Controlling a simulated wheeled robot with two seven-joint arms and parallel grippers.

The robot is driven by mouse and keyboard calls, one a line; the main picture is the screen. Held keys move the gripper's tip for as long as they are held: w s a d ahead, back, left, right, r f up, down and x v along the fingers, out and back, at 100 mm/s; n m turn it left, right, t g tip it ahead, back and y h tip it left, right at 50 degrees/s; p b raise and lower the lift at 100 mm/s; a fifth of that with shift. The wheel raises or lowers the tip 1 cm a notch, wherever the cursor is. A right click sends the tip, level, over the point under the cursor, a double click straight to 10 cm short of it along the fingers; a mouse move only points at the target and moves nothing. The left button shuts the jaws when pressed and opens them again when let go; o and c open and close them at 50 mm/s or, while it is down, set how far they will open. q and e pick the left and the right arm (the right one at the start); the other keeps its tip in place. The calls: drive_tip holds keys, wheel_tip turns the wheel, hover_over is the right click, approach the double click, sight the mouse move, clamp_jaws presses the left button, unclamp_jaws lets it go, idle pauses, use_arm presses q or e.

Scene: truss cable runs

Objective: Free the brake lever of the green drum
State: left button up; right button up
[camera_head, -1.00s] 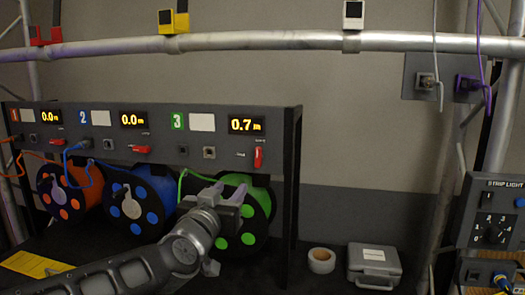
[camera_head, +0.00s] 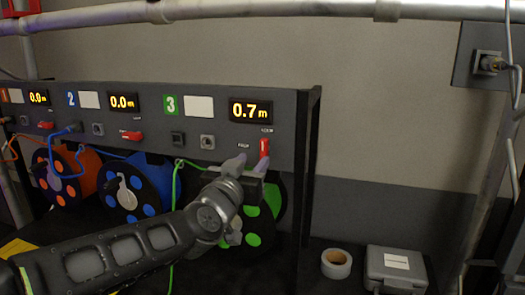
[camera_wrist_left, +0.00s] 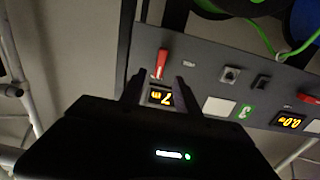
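The green drum (camera_head: 253,240) hangs under panel section 3, mostly behind my left arm. Its red brake lever (camera_head: 264,147) stands upright on the panel, under the 0.7 m display (camera_head: 250,110). My left gripper (camera_head: 251,164) is just below and in front of the lever, fingers apart and pointing up towards the panel. In the left wrist view the red lever (camera_wrist_left: 161,63) lies beyond the gap between the two open fingertips (camera_wrist_left: 158,84). Nothing is held, and contact with the lever is not visible. My right gripper is out of view.
The blue drum (camera_head: 135,190) and orange drum (camera_head: 70,172) hang to the left; their red levers lie sideways. A green cable (camera_head: 178,180) hangs by my left arm. A tape roll (camera_head: 336,264) and grey case (camera_head: 396,270) sit at right.

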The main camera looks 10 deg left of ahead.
sight(262, 150)
use_arm(q)
drive_tip(key=w, duration=0.2)
drive_tip(key=w+p, duration=0.1)
drive_tip(key=w, duration=0.4)
drive_tip(key=shift+w+d, duration=0.25)
drive_tip(key=shift+w, duration=0.05)
clamp_jaws()
idle(0.4)
